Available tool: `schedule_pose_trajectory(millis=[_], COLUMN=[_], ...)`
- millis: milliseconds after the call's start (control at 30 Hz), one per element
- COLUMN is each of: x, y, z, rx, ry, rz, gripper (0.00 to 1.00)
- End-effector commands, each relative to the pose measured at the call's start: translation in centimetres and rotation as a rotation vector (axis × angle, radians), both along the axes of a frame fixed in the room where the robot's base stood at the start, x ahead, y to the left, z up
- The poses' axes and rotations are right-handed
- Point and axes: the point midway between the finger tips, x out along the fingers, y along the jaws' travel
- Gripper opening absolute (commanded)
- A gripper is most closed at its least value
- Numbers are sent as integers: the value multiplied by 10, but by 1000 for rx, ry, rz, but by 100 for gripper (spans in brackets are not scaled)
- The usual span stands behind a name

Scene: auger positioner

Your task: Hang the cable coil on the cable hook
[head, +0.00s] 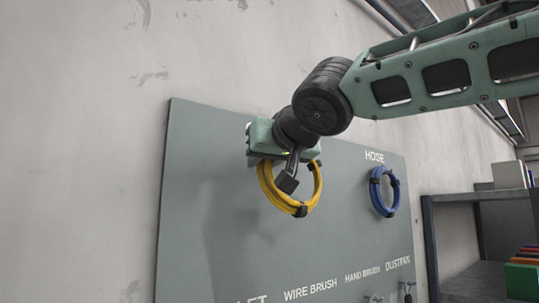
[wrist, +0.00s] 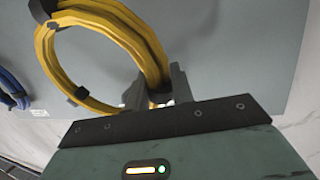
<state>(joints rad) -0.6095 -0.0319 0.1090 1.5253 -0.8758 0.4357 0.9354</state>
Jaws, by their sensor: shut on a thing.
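The yellow cable coil (head: 265,192) is a ring with dark ties, and hangs upright from my gripper in front of the grey tool board. My gripper (wrist: 158,93) is shut on the coil's rim; the coil (wrist: 146,45) passes between the two fingers in the wrist view. In the head view the fingertips are largely hidden by my own wrist. I cannot make out the cable hook or its label in either view; my arm and the coil cover part of the board. Whether the coil touches the board or a hook I cannot tell.
The grey board (head: 190,190) stands against a pale wall. A blue hose coil (head: 377,192) hangs under the HOSE label to the right. Hooks (head: 407,290) show along the lower labelled row. A shelf (head: 470,197) with boxes stands far right. The board's left part is bare.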

Motion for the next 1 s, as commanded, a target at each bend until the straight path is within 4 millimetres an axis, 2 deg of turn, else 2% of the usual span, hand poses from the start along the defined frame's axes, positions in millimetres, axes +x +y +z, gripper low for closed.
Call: schedule_pose_trajectory(millis=[333,533,1000], x=[16,23,26], y=[11,15,18], z=[2,-8,-9], rx=[1,1,1], ry=[-2,-3,-3], rz=[0,0,0], gripper=[0,0,0])
